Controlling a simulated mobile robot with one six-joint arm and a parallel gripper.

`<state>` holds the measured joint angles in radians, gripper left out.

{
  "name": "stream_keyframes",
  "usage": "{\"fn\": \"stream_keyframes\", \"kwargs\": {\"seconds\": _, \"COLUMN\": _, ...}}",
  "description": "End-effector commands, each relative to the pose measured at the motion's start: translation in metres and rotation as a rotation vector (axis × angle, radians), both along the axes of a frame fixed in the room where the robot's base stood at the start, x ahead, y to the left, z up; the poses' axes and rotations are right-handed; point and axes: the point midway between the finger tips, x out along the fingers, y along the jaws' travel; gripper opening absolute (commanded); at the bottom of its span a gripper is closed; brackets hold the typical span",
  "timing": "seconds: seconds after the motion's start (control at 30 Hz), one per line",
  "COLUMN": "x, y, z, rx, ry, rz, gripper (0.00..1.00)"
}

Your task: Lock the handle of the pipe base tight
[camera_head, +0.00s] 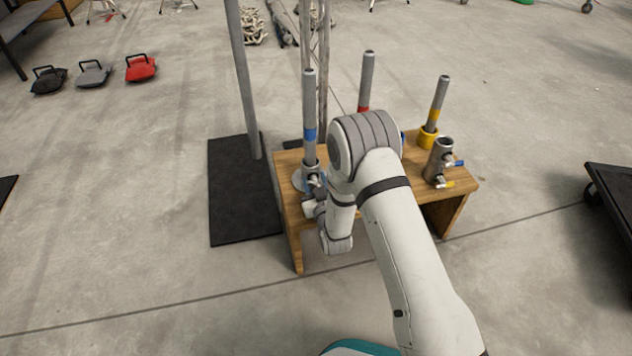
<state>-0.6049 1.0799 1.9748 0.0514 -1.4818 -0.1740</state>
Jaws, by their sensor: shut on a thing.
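A grey pipe (309,100) with a blue band stands upright in a round metal pipe base (299,180) at the left end of the wooden bench (288,224). My arm comes in from the lower right and bends down in front of the bench. My gripper (316,184) is at the front of this base, shut on its handle. The handle itself is mostly hidden by the gripper and wrist, so its angle cannot be told.
A pipe with a yellow band (437,104) stands in a yellow collar (428,138). Beside it is a short metal coupler (439,160) with blue and yellow levers. A red-banded pipe (366,80) stands behind my arm. A tall pole (244,80) rises from a black plate (238,205) left of the bench.

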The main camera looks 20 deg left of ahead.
Motion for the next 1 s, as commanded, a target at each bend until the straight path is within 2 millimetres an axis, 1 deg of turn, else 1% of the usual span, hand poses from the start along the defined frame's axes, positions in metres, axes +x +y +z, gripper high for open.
{"fn": "stream_keyframes", "kwargs": {"seconds": 0.03, "x": 0.002, "y": -0.002, "z": 0.001, "rx": 0.001, "ry": -0.002, "rz": -0.007, "gripper": 0.24}}
{"fn": "stream_keyframes", "kwargs": {"seconds": 0.13, "x": 0.002, "y": -0.002, "z": 0.001, "rx": 0.001, "ry": -0.002, "rz": -0.008, "gripper": 0.17}}
{"fn": "stream_keyframes", "kwargs": {"seconds": 0.17, "x": 0.002, "y": -0.002, "z": 0.001, "rx": 0.001, "ry": -0.002, "rz": -0.008, "gripper": 0.42}}
{"fn": "stream_keyframes", "kwargs": {"seconds": 0.47, "x": 0.002, "y": -0.002, "z": 0.001, "rx": 0.001, "ry": -0.002, "rz": -0.006, "gripper": 0.66}}
{"fn": "stream_keyframes", "kwargs": {"seconds": 0.67, "x": 0.001, "y": -0.001, "z": 0.001, "rx": 0.001, "ry": -0.001, "rz": -0.004, "gripper": 0.66}}
{"fn": "stream_keyframes", "kwargs": {"seconds": 0.77, "x": -0.003, "y": -0.003, "z": 0.001, "rx": 0.0, "ry": 0.0, "rz": -0.004, "gripper": 0.66}}
{"fn": "stream_keyframes", "kwargs": {"seconds": 0.87, "x": -0.013, "y": -0.01, "z": 0.002, "rx": -0.001, "ry": 0.002, "rz": -0.003, "gripper": 0.66}}
{"fn": "stream_keyframes", "kwargs": {"seconds": 1.0, "x": -0.035, "y": -0.023, "z": 0.002, "rx": -0.002, "ry": 0.004, "rz": -0.004, "gripper": 0.66}}
